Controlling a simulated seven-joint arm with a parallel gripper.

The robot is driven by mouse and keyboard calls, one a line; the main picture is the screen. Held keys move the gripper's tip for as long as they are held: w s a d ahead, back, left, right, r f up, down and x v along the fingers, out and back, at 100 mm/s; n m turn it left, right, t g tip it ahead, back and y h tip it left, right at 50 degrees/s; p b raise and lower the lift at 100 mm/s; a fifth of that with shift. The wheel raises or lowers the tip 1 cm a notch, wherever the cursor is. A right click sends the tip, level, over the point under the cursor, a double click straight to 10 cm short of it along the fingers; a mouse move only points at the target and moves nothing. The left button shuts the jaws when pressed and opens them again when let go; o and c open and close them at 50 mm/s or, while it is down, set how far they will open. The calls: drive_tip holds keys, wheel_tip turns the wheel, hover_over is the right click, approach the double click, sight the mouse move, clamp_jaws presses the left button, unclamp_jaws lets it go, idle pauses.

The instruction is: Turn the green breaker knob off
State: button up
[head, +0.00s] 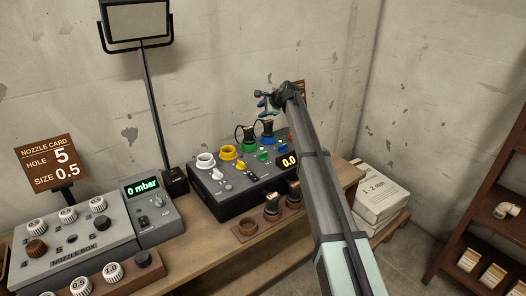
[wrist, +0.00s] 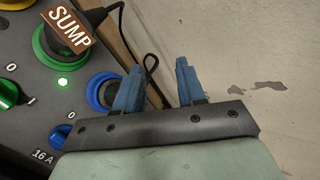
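The green breaker knob (head: 263,156) is on the sloped dark panel. In the wrist view the green knob (wrist: 9,93) is cut by the left edge, beside "0" and "I" marks; its pointing direction is unclear. A green lamp (wrist: 62,82) near it is lit. A black plug tagged SUMP (wrist: 69,28) is in the green-ringed socket. My gripper (head: 268,103) is above the panel's far right part, apart from the knob. In the wrist view my gripper's blue fingers (wrist: 159,70) are spread with nothing between them. The left finger partly hides a blue-ringed socket (wrist: 99,93).
A blue knob (wrist: 60,135) marked 16 A is close to the green one. White (head: 206,160) and yellow (head: 228,153) sockets are on the panel's left. Black cables loop at its back, near the wall. A brown holder (head: 245,228) with dark plugs stands in front.

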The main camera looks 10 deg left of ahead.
drive_tip(key=s+n+g+h, duration=0.2)
drive_tip(key=s+g+h, duration=0.1)
drive_tip(key=s, duration=0.4)
wheel_tip(320, 180, up, 2)
drive_tip(key=n+g+h, duration=0.1)
drive_tip(key=g+h, duration=0.3)
drive_tip(key=h, duration=0.1)
hover_over(263, 153)
wheel_tip(263, 153, down, 14)
drive_tip(key=shift+w+r, duration=0.1)
drive_tip(key=shift+r, duration=0.15)
clamp_jaws()
